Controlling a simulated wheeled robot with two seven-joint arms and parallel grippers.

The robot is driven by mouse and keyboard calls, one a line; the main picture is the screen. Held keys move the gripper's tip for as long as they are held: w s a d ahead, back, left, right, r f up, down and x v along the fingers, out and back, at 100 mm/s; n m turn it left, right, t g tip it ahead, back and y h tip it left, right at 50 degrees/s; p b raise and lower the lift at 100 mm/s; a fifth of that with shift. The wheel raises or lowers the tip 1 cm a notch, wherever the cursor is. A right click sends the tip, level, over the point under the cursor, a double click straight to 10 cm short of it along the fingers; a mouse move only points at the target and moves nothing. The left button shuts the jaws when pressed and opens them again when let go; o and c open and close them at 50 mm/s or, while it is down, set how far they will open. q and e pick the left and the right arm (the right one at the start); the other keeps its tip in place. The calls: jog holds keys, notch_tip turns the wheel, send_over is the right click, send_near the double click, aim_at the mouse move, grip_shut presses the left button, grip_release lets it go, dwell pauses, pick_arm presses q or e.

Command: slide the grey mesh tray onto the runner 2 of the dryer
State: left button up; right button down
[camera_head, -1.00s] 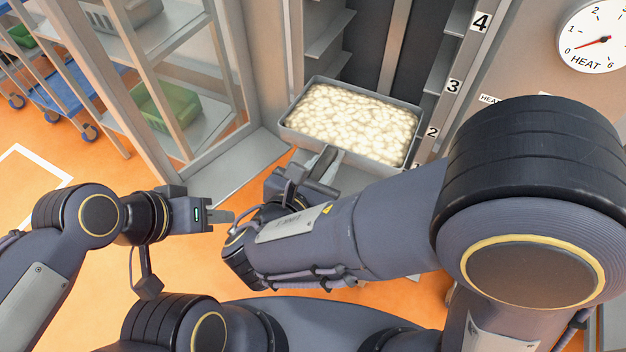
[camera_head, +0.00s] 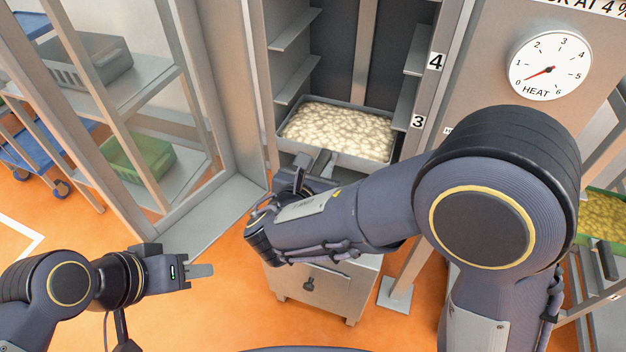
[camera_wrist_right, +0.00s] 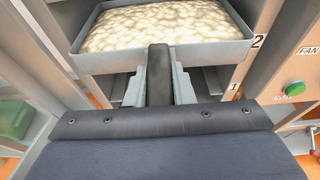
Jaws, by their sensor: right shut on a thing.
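The grey tray (camera_head: 352,160), full of pale glowing pieces, is level in the dryer opening in the head view. Its front part fills the top of the right wrist view (camera_wrist_right: 205,56). My right gripper (camera_head: 322,162) is shut on the tray's front wall; its fingers show in the wrist view (camera_wrist_right: 160,62). The label 2 (camera_wrist_right: 257,41) is beside the tray's front right corner. The dryer (camera_head: 440,85) shows labels 3 and 4 above the tray. Contact between the tray's side rims and the runners cannot be made out. My left gripper (camera_head: 202,270) is empty, away at the lower left.
The dryer's glazed door (camera_head: 165,60) stands open on the left. Behind it are a grey basket (camera_head: 90,75) and a green basket (camera_head: 135,160). The heat dial (camera_head: 550,67) is at the right.

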aim_at(327, 150)
jog(key=shift+w+d, duration=0.35)
jog(key=shift+w, duration=0.75)
jog(key=shift+w+d, duration=0.35)
jog(key=shift+w, duration=0.7)
jog(key=shift+w+d, duration=0.35)
jog(key=shift+w, duration=0.75)
jog(key=shift+f+b, duration=0.9)
jog(key=c, duration=1.2)
grip_release()
jog(key=shift+o, duration=0.2)
jog(key=shift+s+f, duration=0.1)
jog(key=shift+f, duration=0.05)
jog(key=shift+p+v, duration=0.35)
jog(key=shift+v, duration=3.55)
